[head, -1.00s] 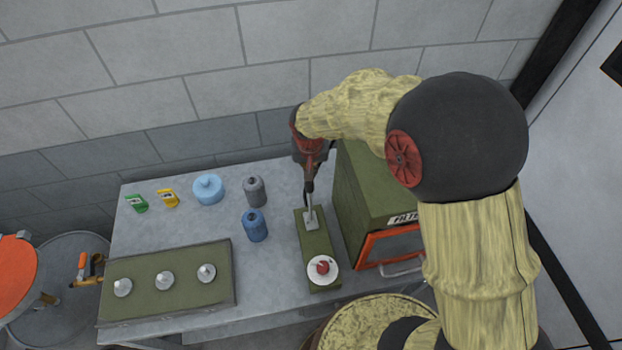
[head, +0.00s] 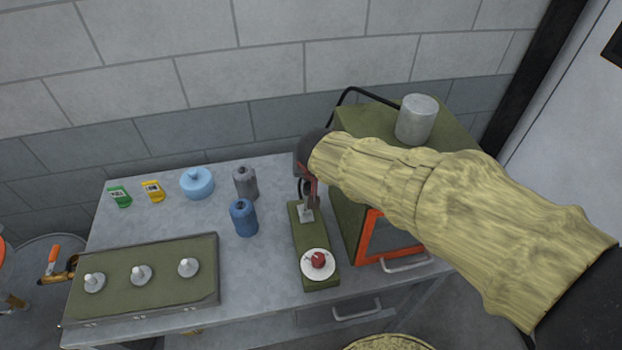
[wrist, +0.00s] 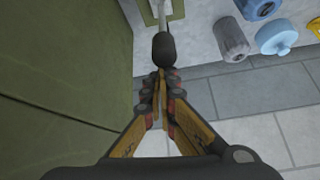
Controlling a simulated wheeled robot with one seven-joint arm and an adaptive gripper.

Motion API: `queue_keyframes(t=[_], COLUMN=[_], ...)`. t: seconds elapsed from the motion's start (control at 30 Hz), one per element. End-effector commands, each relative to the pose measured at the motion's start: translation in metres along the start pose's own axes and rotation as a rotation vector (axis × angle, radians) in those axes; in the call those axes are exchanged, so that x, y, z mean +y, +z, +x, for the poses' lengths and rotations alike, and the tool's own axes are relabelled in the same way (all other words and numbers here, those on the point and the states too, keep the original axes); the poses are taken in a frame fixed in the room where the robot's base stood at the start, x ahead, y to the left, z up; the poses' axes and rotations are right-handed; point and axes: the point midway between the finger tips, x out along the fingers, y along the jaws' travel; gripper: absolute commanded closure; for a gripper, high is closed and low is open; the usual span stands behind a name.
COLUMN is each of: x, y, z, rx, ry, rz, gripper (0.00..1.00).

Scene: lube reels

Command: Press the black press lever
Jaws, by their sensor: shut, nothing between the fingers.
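The press has a long green base (head: 314,243) on the workbench, with a metal bracket (head: 305,214) at its back and a red knob (head: 318,260) on a white disc at its front. The black press lever (head: 301,189) rises from the bracket, partly hidden by my gripper. In the wrist view its black grip (wrist: 165,47) on a metal rod lies just beyond my fingertips. My gripper (wrist: 160,76) is shut and empty, behind the grip; I cannot tell if they touch. In the head view my gripper (head: 312,198) points down beside the lever.
A green cabinet (head: 345,215) with an orange-framed door stands close right of the press, a grey cylinder (head: 416,120) on top. Left are a blue bottle (head: 243,218), a grey bottle (head: 245,184) and a green panel (head: 150,272) with knobs. The block wall is behind.

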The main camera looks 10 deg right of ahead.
Motion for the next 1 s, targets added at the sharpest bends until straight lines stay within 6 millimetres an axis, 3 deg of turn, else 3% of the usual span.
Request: queue_keyframes(t=[0.53,1.0], x=[-0.001,-0.001], y=[-0.009,-0.013], z=[-0.013,-0.012], rx=[-0.003,-0.004], ry=[0.001,0.002], rz=[-0.001,0.000], gripper=[1.00,1.00])
